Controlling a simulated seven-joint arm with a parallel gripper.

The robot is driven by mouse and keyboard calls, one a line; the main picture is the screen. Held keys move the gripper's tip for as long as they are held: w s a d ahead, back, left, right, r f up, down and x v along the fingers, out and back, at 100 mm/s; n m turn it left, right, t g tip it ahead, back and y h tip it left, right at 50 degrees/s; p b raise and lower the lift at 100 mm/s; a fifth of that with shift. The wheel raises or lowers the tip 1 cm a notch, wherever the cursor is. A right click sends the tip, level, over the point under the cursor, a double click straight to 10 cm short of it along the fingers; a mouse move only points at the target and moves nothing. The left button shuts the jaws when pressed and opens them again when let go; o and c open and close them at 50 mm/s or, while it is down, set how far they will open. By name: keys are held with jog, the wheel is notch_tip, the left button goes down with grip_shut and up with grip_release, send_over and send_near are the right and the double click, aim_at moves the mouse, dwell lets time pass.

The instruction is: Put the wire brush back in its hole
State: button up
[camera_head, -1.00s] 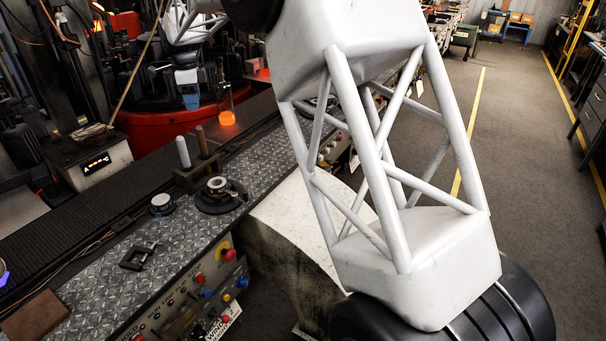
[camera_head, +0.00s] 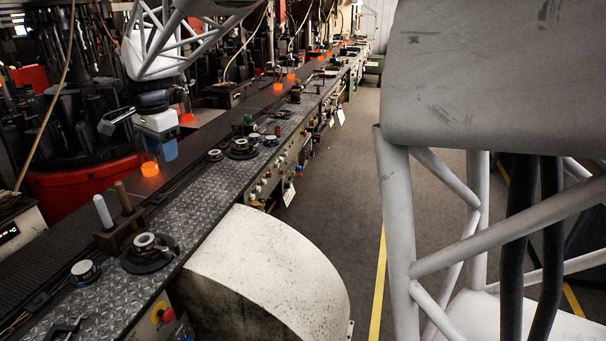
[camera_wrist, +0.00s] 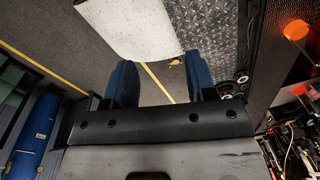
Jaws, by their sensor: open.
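I cannot make out a wire brush for certain in either view. A dark brown block (camera_head: 124,232) stands on the bench at the left in the head view. A white rod (camera_head: 103,211) and a brown rod (camera_head: 123,198) stand upright in it; no empty hole can be made out. My gripper (camera_head: 160,156) hangs above the conveyor, beyond the block, with blue fingers.
Glowing orange pieces (camera_head: 149,169) stand along the dark conveyor (camera_head: 60,248). A round black fixture (camera_head: 150,255) and a small dial-like disc (camera_head: 85,272) sit on the patterned metal bench (camera_head: 205,185). A white curved cover (camera_head: 265,265) juts from the bench front. Open floor lies right.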

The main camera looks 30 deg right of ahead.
jog(key=s+d+f+n, duration=0.1)
jog(key=s+d+n, duration=0.3)
jog(key=s, duration=0.6)
jog(key=s+d+n, duration=0.2)
jog(key=s+d, duration=0.3)
jog(key=s, duration=0.5)
jog(key=s+d+f+n, duration=0.1)
jog(key=s+f+n, duration=0.1)
jog(key=s, duration=0.4)
jog(key=s+d+f+n+t, duration=0.1)
jog(key=s+d+f, duration=0.1)
jog(key=s, duration=0.4)
jog(key=s+d+f+n, duration=0.2)
jog(key=s+f, duration=0.2)
jog(key=s, duration=0.2)
jog(key=shift+s+f+n+t, duration=0.25)
jog(key=shift+f+n+t, duration=0.05)
jog(key=shift+c, duration=0.3)
